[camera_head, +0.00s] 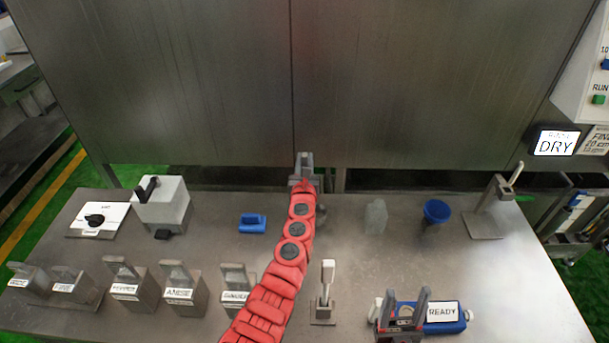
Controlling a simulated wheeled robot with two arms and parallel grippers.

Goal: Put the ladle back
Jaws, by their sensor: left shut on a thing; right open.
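My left gripper (305,164) is at the end of the red arm, raised in front of the steel panels beyond the table's back edge. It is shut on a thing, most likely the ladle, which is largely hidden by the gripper. No ladle bowl shows clearly. A metal stand (484,224) with an upright post and a slanted bar is at the table's right rear. A small stand (323,312) holding a white-handled tool (327,272) is at the front middle. My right gripper (404,312) is open, its fingers apart, low at the front right beside a blue device reading READY (443,311).
Several labelled metal holders (186,289) line the front left of the steel table (400,262). A grey box (163,204), a blue block (252,223), a clear vessel (376,218) and a blue funnel (435,212) stand behind. A display (555,142) reads DRY.

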